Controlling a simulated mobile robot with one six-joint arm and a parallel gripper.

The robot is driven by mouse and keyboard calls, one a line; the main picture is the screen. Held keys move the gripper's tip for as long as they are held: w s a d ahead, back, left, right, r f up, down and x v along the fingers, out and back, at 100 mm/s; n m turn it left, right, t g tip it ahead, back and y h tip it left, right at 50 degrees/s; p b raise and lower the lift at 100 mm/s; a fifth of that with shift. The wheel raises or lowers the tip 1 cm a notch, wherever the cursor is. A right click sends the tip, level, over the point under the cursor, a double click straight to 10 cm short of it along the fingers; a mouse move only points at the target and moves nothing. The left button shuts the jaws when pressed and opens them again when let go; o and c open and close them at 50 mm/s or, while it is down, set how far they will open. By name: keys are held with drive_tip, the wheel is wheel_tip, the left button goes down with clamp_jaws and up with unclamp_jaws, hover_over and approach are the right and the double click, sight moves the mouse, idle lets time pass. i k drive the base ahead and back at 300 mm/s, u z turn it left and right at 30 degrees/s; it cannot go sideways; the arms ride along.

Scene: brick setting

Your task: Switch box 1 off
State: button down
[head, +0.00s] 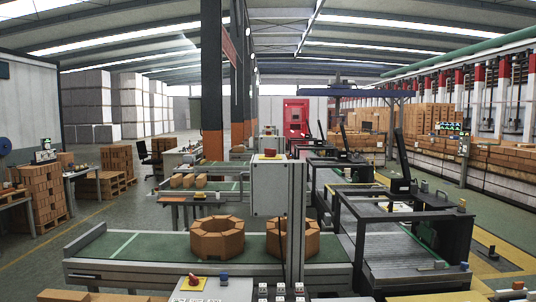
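A grey switch box (228,291) with a red handle on a yellow plate (193,282) shows at the bottom edge; its lower part is cut off. Small blue and white knobs sit beside the handle. A smaller red and yellow switch (199,195) is on a table farther back. I see no label that tells which is box 1, and the switch positions are too small to read. My gripper is not in view.
A green conveyor (165,245) carries two octagonal brick rings (217,238) behind the near box. A black-framed machine (405,235) stands at the right. Several small white switches (281,290) line the bottom edge. Open floor (60,262) lies at the left.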

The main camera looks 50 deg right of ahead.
sight(270, 152)
drive_tip(key=u, duration=0.05)
drive_tip(key=i, duration=1)
drive_tip(key=z, duration=0.05)
